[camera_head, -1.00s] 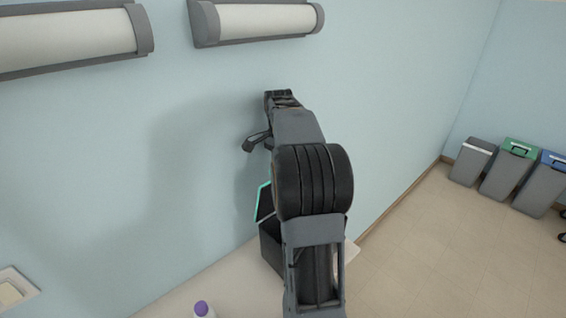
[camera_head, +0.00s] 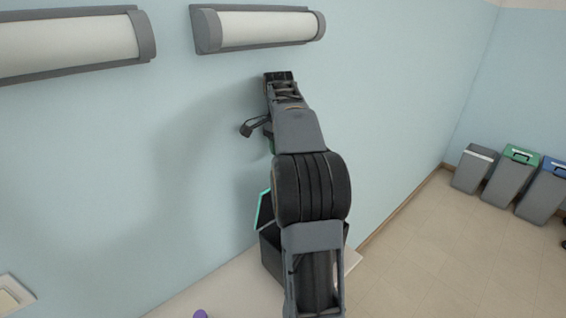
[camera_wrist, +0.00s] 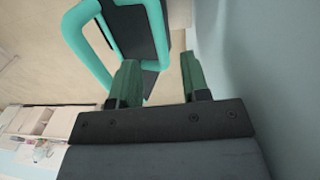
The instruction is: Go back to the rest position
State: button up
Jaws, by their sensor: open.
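My gripper (camera_wrist: 162,85) shows in the wrist view with its two green fingers apart and nothing between them. In the head view my arm is raised in front of the blue wall, and its own links hide most of the fingers. A dark box with a teal-rimmed lid (camera_head: 264,209) stands on the counter behind and below my arm. In the wrist view the teal rim (camera_wrist: 88,55) lies beyond the fingers, apart from them as far as I can tell.
The pale counter (camera_head: 215,292) runs along the wall, with a purple cap (camera_head: 201,314) at the bottom edge. Two wall lamps (camera_head: 265,28) hang above. Grey bins (camera_head: 509,175) stand at the far right. The floor (camera_head: 440,250) between is clear.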

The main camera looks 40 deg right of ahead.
jog(key=shift+r, duration=0.6)
jog(key=shift+a, duration=0.2)
jog(key=s+a+f+n+t+b, duration=0.1)
jog(key=s+a+n+t, duration=0.1)
jog(key=a+n, duration=0.5)
jog(key=s+a+f+n+t+b, duration=0.1)
jog(key=s+a+f+n, duration=0.4)
jog(key=a, duration=0.4)
jog(key=s+a+f+n+t+b, duration=0.2)
jog(key=s+a+f+n, duration=0.3)
jog(key=s+a+f, duration=0.2)
notch_tip(320, 180, down, 2)
jog(key=shift+s+a+f+n+t, duration=0.1)
jog(key=shift+s+a+n+t, duration=0.25)
jog(key=shift+a, duration=0.55)
jog(key=shift+w, duration=0.1)
